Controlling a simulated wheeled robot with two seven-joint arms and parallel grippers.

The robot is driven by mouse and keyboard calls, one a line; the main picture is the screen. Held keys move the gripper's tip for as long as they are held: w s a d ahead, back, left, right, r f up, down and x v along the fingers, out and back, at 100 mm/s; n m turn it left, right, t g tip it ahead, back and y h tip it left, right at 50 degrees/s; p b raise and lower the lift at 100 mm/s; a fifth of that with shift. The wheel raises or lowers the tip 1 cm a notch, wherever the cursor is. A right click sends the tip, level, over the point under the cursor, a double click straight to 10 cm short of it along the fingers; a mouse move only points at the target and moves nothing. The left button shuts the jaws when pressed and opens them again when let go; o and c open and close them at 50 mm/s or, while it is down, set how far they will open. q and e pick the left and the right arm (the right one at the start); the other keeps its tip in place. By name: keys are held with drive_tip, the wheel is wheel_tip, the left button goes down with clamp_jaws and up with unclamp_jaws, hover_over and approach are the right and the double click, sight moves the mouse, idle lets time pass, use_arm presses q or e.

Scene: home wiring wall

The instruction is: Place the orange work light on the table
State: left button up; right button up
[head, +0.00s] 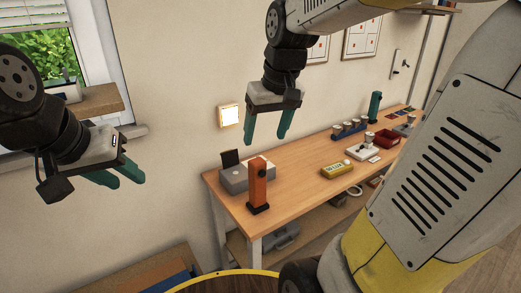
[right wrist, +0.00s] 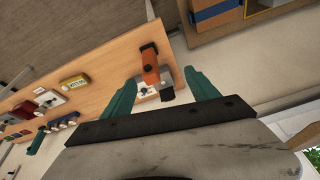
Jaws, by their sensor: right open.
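The orange work light (head: 258,184) stands upright on the near left end of the wooden table (head: 312,165), on a dark base. It also shows in the right wrist view (right wrist: 151,66), between and beyond my fingertips. My right gripper (head: 267,132) is open and empty, in the air above and behind the light, apart from it. Its teal fingers also show in the right wrist view (right wrist: 162,88). My left gripper (head: 128,181) is open and empty, in the air left of the table, far from the light.
A grey box (head: 234,179) stands beside the light. A yellow meter (head: 337,170), a white socket block (head: 362,152), a red tray (head: 386,139) and a green upright object (head: 375,106) stand farther along. A lit wall switch (head: 229,115) is behind. The table's front edge is partly clear.

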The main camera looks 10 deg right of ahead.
drive_tip(key=s+a+m+t+y, duration=0.1)
drive_tip(key=s+t, duration=0.1)
drive_tip(key=s, duration=0.8)
drive_tip(key=shift+f+m+t, duration=0.25)
drive_tip(key=shift+m+t, duration=0.05)
